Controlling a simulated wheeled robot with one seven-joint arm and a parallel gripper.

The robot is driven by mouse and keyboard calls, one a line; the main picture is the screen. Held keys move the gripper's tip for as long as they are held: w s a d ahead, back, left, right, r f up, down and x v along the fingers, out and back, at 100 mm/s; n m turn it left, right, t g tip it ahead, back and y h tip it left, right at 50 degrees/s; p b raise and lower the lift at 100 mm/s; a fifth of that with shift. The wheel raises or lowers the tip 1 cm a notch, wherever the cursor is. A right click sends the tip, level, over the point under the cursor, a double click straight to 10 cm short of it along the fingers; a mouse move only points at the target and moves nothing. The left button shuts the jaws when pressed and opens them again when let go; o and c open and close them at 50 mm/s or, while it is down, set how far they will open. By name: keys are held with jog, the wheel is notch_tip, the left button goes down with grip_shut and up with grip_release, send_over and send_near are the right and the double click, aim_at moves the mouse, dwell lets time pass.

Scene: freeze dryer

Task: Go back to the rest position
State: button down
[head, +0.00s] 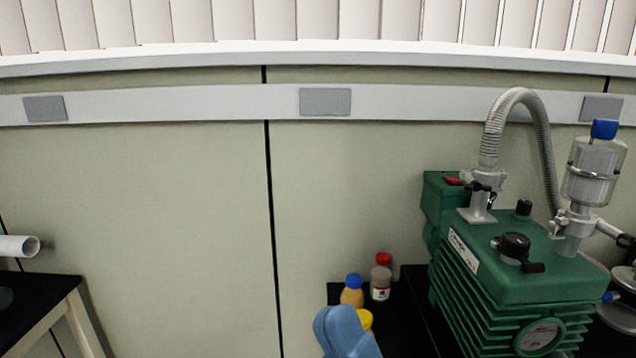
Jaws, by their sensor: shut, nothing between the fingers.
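My gripper is not in view in the head view, so its pose cannot be seen. The task names no other object. A green vacuum pump (520,285) stands on a black bench top at the lower right. A grey ribbed hose (517,98) arches up from it. A clear trap with a blue cap (593,172) stands at its right side.
A black table (45,298) with a white tube (18,246) is at the lower left. A pale wall with a grey rail (190,105) runs behind.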

jog(key=s+d+f+m+g+h, duration=0.2)
jog(key=s+d+f+m+h, duration=0.7)
jog(key=s+f+m+h, duration=0.1)
jog(key=s+d+f+m+g+h, duration=0.2)
jog(key=s+d+f+m+h, duration=0.8)
jog(key=s+m, duration=0.4)
jog(key=f+m+h, duration=0.1)
jog(key=m+h, duration=0.1)
jog(key=shift+s+d+m+h, duration=0.2)
jog(key=shift+m+h, duration=0.1)
jog(key=shift+m, duration=0.1)
